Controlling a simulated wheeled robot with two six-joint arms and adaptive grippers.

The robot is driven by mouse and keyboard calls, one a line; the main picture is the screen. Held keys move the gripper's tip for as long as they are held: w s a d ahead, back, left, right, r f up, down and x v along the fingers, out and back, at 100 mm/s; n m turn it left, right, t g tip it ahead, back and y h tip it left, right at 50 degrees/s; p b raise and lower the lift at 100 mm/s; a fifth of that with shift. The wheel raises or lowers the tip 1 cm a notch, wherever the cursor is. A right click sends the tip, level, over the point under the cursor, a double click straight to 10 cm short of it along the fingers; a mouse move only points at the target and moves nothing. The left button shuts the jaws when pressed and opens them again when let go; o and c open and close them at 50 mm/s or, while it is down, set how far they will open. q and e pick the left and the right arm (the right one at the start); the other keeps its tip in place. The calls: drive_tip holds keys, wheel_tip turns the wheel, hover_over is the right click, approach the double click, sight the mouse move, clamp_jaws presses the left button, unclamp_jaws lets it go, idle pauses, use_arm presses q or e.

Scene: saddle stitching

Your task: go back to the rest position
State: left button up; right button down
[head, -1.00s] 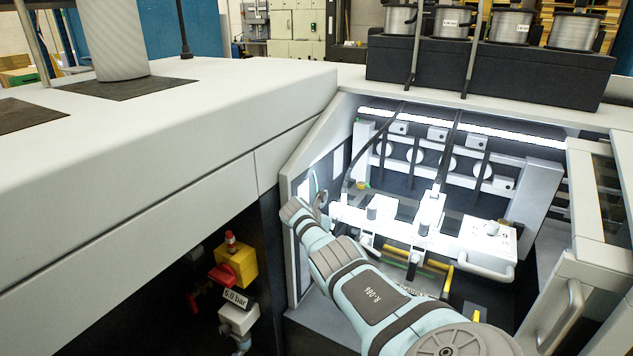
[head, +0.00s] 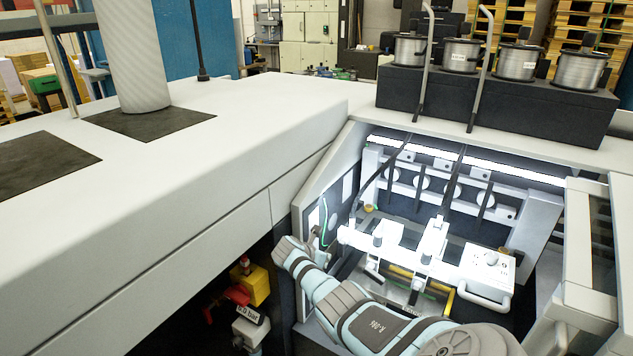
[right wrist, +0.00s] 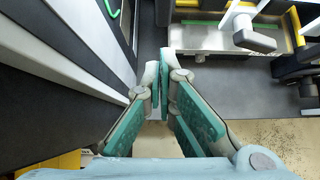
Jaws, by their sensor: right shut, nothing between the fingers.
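My right arm (head: 375,328) reaches from the lower right into the front of the open, lit machine bay. Its wrist end is by the bay's left edge, and the fingers cannot be made out in the head view. In the right wrist view, my right gripper (right wrist: 165,78) has its green-padded fingers together at the tips, with nothing between them. It is beside the bay's left wall and above a grey floor. My left gripper is in neither view.
The stitching unit (head: 432,245) fills the bay, with a handled white box (head: 487,268) on its right. A yellow valve (head: 257,285) sits low, left of the bay. Wire spools (head: 460,55) stand on top. An open door (head: 588,240) borders the right.

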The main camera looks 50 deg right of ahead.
use_arm(q)
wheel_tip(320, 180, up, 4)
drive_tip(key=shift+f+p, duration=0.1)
drive_tip(key=shift+p, duration=0.9)
use_arm(e)
drive_tip(key=v, duration=0.5)
drive_tip(key=shift+a+r, duration=0.1)
drive_tip(key=shift+r, duration=0.05)
